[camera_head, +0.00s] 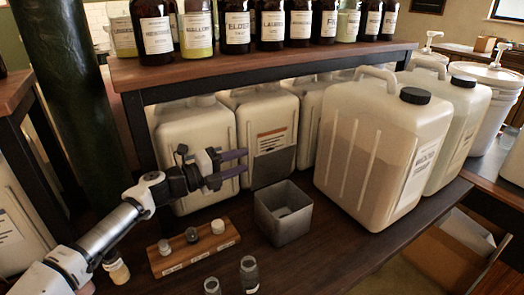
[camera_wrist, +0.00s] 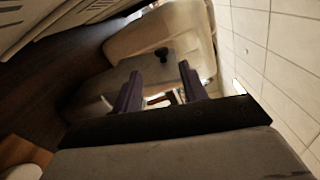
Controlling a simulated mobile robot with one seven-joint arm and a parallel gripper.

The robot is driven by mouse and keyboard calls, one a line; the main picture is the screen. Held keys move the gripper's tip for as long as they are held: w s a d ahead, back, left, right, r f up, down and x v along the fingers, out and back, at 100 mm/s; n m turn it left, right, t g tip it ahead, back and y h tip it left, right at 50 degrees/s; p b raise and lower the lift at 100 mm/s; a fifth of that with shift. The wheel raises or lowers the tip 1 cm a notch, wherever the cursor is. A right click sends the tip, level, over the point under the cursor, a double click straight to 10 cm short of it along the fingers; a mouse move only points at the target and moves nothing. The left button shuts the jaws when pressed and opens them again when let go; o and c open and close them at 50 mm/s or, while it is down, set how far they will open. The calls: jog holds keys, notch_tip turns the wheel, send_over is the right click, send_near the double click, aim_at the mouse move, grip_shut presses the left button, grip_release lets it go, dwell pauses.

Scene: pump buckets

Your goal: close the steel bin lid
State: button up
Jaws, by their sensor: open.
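The steel bin (camera_head: 283,222) is a grey, square, open-topped box on the wooden shelf. Its grey lid (camera_head: 273,168) stands raised, near upright, at the bin's back edge in front of a white jug. My gripper (camera_head: 246,161) is open and empty, its purple fingers pointing right. It is left of the raised lid and above the bin's rim height, apart from the lid in the picture. In the wrist view the open fingers (camera_wrist: 160,69) frame a grey panel with a dark knob, which looks like the lid, but I cannot be sure.
Large white jugs (camera_head: 375,140) stand right of and behind the bin. A wooden rack with small jars (camera_head: 193,248) is left of it, and two small glass jars (camera_head: 249,275) stand in front. An upper shelf (camera_head: 260,62) with bottles runs above my gripper.

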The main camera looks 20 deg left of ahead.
aim_at(271, 164)
jog(key=p+x, duration=0.1)
jog(key=x, duration=0.6)
jog(key=shift+w+d+p, duration=0.2)
jog(key=shift+w+p, duration=0.05)
jog(key=shift+p, duration=0.1)
jog(key=shift+r, duration=0.1)
grip_shut()
